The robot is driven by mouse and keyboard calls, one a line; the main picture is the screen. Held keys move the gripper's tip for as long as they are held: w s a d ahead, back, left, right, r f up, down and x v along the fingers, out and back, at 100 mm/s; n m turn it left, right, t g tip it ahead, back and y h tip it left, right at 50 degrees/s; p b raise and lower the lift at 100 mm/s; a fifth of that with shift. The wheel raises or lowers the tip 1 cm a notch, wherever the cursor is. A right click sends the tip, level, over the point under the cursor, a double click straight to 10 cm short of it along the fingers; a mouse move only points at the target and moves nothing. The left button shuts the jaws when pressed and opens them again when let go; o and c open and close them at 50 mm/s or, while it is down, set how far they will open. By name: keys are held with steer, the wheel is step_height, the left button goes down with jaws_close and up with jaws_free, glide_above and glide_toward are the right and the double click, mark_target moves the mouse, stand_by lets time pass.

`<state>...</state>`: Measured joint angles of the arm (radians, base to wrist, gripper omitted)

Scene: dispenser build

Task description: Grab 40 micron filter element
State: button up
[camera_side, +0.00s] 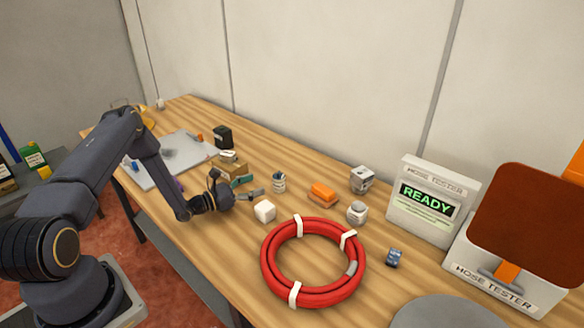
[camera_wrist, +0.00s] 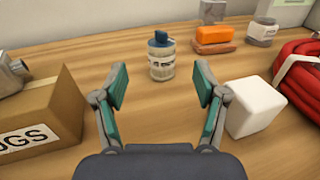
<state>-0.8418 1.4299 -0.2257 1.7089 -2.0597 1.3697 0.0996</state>
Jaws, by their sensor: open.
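A small whitish cylinder with a blue top and a dark-marked label stands upright on the table; it is in the wrist view (camera_wrist: 161,66) and the side view (camera_side: 279,183). It looks like the filter element, but its label is too small to read. My gripper (camera_side: 250,187) is open and low over the table. In the wrist view my gripper (camera_wrist: 162,84) has its teal-padded fingers spread, with nothing between them. The cylinder stands just beyond the fingertips, roughly centred in the gap and apart from both fingers.
A white cube (camera_wrist: 255,105) sits close beside the right finger. A cardboard box (camera_wrist: 42,112) stands to the left. An orange block (camera_wrist: 214,37) and a grey-white jar (camera_wrist: 262,32) are behind. A red hose coil (camera_side: 313,262) lies to the right, before a hose tester (camera_side: 430,203).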

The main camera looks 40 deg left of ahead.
mark_target(279, 176)
steer(key=x, duration=0.9)
steer(key=shift+w+d+f, duration=0.15)
steer(key=shift+w+f, duration=0.05)
steer(key=c, duration=1.3)
